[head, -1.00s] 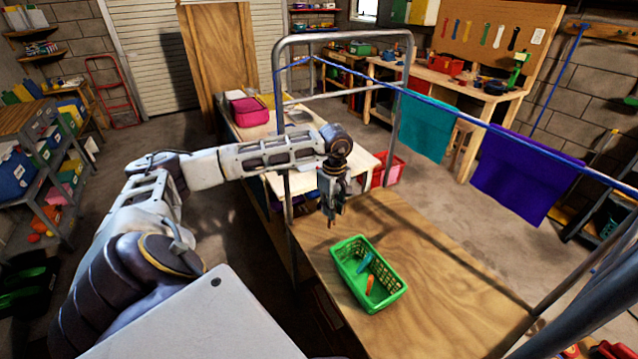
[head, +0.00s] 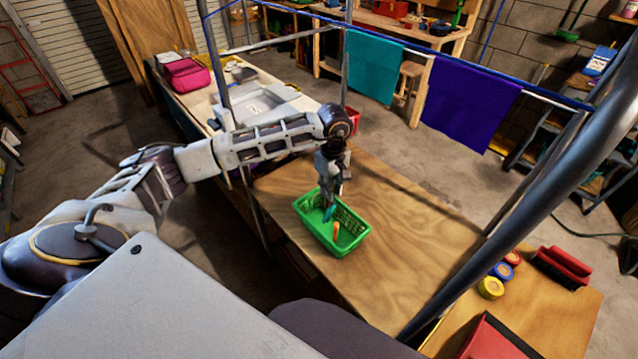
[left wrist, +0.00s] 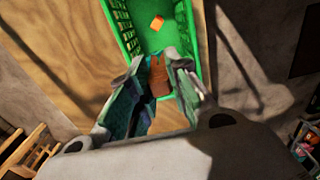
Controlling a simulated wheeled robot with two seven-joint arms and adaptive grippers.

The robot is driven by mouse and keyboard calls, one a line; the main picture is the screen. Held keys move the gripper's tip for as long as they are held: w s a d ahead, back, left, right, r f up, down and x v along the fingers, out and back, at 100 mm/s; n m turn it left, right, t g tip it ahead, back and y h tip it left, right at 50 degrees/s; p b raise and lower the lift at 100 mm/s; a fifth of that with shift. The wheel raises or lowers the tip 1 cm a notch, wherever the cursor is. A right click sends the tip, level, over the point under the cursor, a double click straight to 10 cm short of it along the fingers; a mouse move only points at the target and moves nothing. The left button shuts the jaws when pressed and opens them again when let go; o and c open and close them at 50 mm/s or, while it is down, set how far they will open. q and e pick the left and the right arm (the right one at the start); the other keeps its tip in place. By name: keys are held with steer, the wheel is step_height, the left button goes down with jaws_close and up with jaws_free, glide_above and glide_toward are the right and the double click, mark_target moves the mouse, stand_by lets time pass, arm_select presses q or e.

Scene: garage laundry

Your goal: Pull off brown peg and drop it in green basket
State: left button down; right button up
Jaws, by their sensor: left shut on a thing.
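My left gripper (head: 335,188) is over the far end of the green basket (head: 318,233), pointing down. In the left wrist view it (left wrist: 157,72) is shut on the brown peg (left wrist: 158,78), which sits between its fingertips. The brown peg is too small to make out in the head view. The basket's green wall (left wrist: 188,45) shows just past the fingertips. An orange peg (head: 336,230) and a teal peg (head: 329,213) are in the basket. My right gripper is not in view.
The basket stands on a wooden table (head: 420,240) with free room to its right. A rack with metal posts and a blue line carries a teal cloth (head: 372,68) and a purple cloth (head: 470,105). Several tape rolls (head: 490,287) and a red brush (head: 563,265) lie at lower right.

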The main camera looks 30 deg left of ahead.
arm_select(q)
steer(key=shift+d, duration=0.2)
steer(key=shift+f, duration=0.2)
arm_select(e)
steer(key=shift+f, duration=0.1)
arm_select(q)
steer(key=shift+f+b, duration=0.7)
steer(key=shift+f, duration=0.65)
steer(key=shift+f+b, duration=2.35)
steer(key=shift+f, duration=2.8)
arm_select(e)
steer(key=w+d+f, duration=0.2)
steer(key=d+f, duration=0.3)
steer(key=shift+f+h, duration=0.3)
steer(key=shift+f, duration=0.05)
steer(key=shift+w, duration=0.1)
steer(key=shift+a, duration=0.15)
